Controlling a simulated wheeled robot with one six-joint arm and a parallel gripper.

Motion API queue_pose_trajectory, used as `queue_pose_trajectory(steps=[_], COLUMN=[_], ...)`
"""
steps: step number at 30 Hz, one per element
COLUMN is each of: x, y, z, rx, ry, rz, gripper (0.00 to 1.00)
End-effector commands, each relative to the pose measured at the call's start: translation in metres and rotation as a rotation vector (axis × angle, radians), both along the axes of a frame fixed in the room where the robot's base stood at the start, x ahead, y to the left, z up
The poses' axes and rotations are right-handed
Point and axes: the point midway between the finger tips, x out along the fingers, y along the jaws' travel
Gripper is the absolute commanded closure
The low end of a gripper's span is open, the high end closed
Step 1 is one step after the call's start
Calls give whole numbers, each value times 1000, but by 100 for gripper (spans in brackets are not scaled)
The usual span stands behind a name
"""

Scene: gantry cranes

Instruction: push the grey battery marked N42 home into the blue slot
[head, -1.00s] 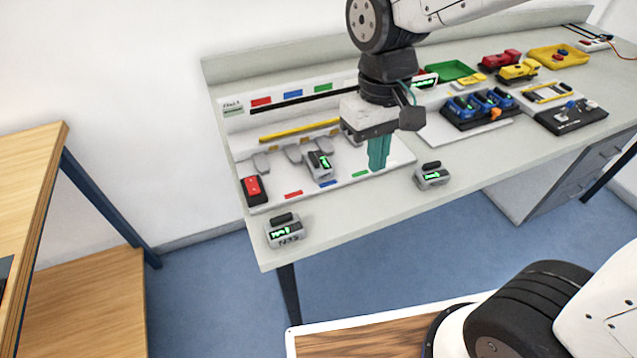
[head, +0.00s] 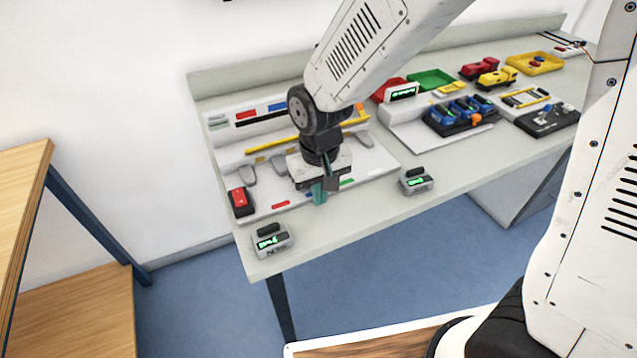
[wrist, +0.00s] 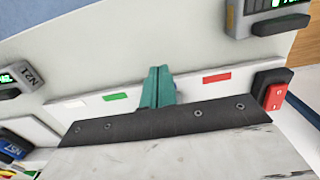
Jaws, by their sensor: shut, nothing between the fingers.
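My gripper (head: 319,196) is shut, its teal fingers pointing down over the front part of the white charging board (head: 258,200). The fingers also show in the wrist view (wrist: 157,88), between a red and a green strip. The blue front strip is hidden behind them. The grey battery that stood near the blue strip is hidden by my gripper and wrist in the head view, and the wrist view does not show it. I cannot tell how far into its slot it sits, or whether my fingers touch it. A blue label (head: 278,107) is on the board's back wall.
A grey battery (head: 271,241) stands at the table's front left corner. Another (head: 416,181), marked N21 in the wrist view (wrist: 17,80), stands right of the board. A red switch (head: 240,201) is at the board's left end. Blue batteries (head: 468,113) sit in a black holder further right.

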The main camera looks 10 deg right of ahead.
Motion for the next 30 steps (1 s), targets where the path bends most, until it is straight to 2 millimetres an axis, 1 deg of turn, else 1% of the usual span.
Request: queue_pose_trajectory(steps=[1, 3, 6, 9, 18, 20, 23, 27, 30], x=[8, 15, 22, 25, 26, 29, 45, 73, 86], y=[2, 4, 5, 6, 6, 7, 11, 20, 23], z=[0, 0, 0, 0, 1, 1, 0, 0, 0], rx=[-1, 0, 0, 0, 0, 0, -1, 0, 0], ry=[2, 0, 1, 1, 1, 1, 2, 1, 1], rz=[-2, -2, -2, -2, -2, -2, -2, -2, -3], gripper=[100, 100, 100, 100, 100, 100, 100, 100, 100])
